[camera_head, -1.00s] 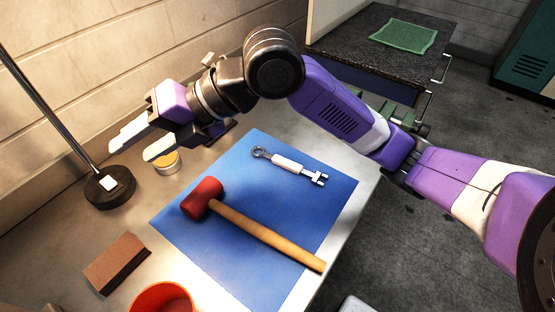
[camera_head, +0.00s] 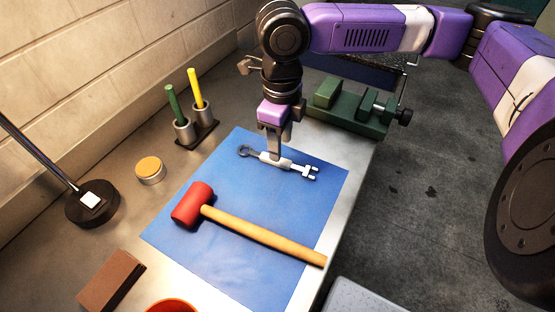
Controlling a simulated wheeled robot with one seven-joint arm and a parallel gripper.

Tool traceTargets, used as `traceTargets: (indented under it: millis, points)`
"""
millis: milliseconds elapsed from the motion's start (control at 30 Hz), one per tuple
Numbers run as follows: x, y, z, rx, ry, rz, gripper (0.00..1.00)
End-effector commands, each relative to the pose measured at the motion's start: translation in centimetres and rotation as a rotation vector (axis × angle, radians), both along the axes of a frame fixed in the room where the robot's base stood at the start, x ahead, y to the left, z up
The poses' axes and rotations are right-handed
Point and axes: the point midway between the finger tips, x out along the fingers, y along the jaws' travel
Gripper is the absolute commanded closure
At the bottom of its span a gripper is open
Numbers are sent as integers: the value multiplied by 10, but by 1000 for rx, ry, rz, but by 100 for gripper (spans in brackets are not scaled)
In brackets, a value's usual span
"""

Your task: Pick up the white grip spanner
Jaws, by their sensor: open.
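The white grip spanner (camera_head: 297,168) lies on the blue mat (camera_head: 205,250), near its far edge. Its ring end points left and its forked jaw end points right. My gripper (camera_head: 275,157) points down over the white grip, with its fingers reaching to the handle or just above it. The gripper is open. One finger hides part of the handle, and I cannot tell whether the fingers touch it.
A red mallet (camera_head: 192,205) with a wooden handle lies on the mat nearer the front. A green vise (camera_head: 348,107) stands behind right. A holder with green and yellow tools (camera_head: 197,131), a round tin (camera_head: 149,169) and a brown block (camera_head: 111,280) stand left.

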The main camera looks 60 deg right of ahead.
Motion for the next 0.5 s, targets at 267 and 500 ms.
traceTargets:
  millis: [267,500]
  points:
    - [4,3,-38,2,0,-1,55]
    - [4,2,-48,-1,-3,-1,55]
